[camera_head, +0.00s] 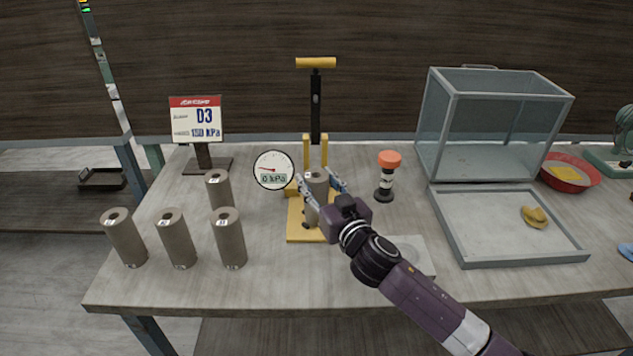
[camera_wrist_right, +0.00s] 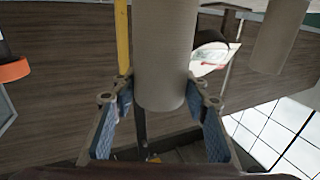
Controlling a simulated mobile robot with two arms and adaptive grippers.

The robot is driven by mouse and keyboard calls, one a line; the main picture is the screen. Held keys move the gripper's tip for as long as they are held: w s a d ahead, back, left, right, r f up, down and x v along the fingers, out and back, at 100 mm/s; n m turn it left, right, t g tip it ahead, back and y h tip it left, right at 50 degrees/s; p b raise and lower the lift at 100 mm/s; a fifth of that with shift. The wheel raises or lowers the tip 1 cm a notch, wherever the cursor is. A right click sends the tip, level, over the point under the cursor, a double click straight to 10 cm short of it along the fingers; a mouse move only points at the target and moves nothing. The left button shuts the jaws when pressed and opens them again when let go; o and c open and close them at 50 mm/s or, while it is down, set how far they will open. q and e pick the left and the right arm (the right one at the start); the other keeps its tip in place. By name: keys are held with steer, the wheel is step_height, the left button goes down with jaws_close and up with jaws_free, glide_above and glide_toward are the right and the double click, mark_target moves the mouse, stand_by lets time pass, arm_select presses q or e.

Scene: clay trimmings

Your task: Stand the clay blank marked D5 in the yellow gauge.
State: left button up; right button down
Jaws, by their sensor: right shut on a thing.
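My right gripper (camera_head: 322,187) is shut on a grey-brown clay blank (camera_head: 316,190), which is upright at the yellow gauge (camera_head: 297,233). I cannot tell whether the blank's lower end touches the gauge base, and its mark is not readable. In the right wrist view the same blank (camera_wrist_right: 165,50) sits between the blue-padded fingers (camera_wrist_right: 165,108). The gauge has a black column with a yellow T-handle (camera_head: 316,63), and a round dial (camera_head: 273,170) reads 0 kPa. My left gripper is not in view.
Several other blanks stand at the left: (camera_head: 218,190) behind and a front row (camera_head: 177,240). A sign (camera_head: 197,120) reads D3, 100 kPa. An orange-topped post (camera_head: 386,178), a glass case (camera_head: 495,125), a grey tray (camera_head: 450,225) and a red bowl (camera_head: 568,175) stand to the right.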

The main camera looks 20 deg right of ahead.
steer(key=c, duration=1.1)
jaws_free()
steer(key=shift+c, duration=0.2)
steer(key=shift+r, duration=0.1)
steer(key=shift+s, duration=0.3)
steer(key=s+d+b, duration=0.1)
steer(key=s, duration=1)
steer(key=shift+s+d+b, duration=0.2)
steer(key=shift+s+b, duration=0.05)
steer(key=shift+b, duration=0.1)
